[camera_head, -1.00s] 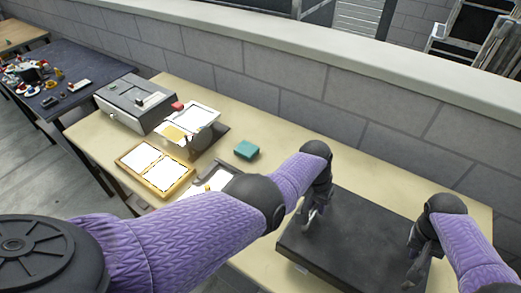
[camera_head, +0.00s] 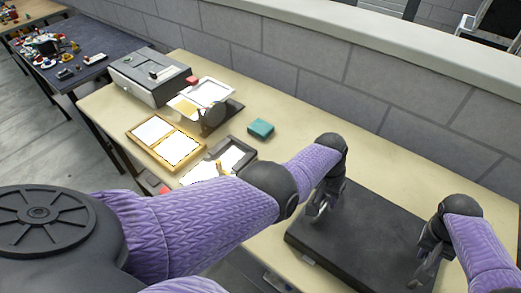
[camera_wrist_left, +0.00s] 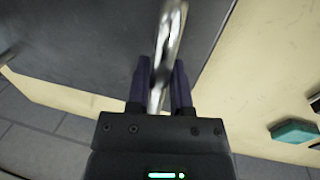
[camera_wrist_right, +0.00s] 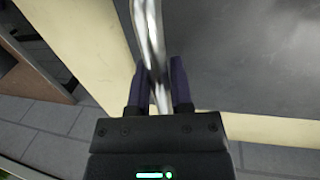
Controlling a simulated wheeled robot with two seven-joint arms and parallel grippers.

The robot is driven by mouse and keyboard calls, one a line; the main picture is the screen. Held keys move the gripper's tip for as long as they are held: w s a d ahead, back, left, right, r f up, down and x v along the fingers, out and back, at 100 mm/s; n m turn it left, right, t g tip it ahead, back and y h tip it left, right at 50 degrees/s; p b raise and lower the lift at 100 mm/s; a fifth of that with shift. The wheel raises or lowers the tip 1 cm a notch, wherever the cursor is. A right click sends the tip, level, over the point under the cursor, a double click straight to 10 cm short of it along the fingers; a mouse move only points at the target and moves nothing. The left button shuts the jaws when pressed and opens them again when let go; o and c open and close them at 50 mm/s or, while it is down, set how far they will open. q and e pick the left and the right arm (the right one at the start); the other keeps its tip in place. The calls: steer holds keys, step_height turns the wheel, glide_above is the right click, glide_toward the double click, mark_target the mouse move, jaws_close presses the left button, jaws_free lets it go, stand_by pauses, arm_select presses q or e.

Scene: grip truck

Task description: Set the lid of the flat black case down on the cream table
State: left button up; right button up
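The flat black lid (camera_head: 375,235) is a wide dark slab over the right part of the cream table (camera_head: 290,150). My left gripper (camera_head: 318,208) is shut on the silver handle (camera_wrist_left: 168,40) at the lid's left side; the bar runs between its fingers. My right gripper (camera_head: 430,255) is shut on another silver handle (camera_wrist_right: 150,40) at the right side. The lid looks roughly level. I cannot tell whether it touches the table or hangs just above it. The lower part of the case is not clearly visible.
A teal block (camera_head: 261,128), a dark tray (camera_head: 237,150), a wooden two-panel frame (camera_head: 165,143) and a grey box (camera_head: 150,75) occupy the table left of the lid. A grey block wall (camera_head: 300,50) borders the far edge. Bare table lies between the teal block and lid.

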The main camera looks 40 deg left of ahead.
arm_select(q)
steer(key=o, duration=0.4)
steer(key=shift+r, duration=0.2)
steer(key=shift+c, duration=0.2)
arm_select(e)
steer(key=o, duration=0.4)
steer(key=shift+r, duration=0.2)
steer(key=shift+c, duration=0.2)
steer(key=shift+r, duration=0.1)
arm_select(q)
step_height(320, 180, up, 12)
steer(key=a, duration=0.2)
steer(key=shift+a+f, duration=0.15)
steer(key=shift+a, duration=0.05)
arm_select(e)
step_height(320, 180, up, 12)
steer(key=a, duration=0.2)
steer(key=shift+a+f, duration=0.2)
arm_select(q)
steer(key=shift+w, duration=0.1)
arm_select(e)
steer(key=shift+w, duration=0.1)
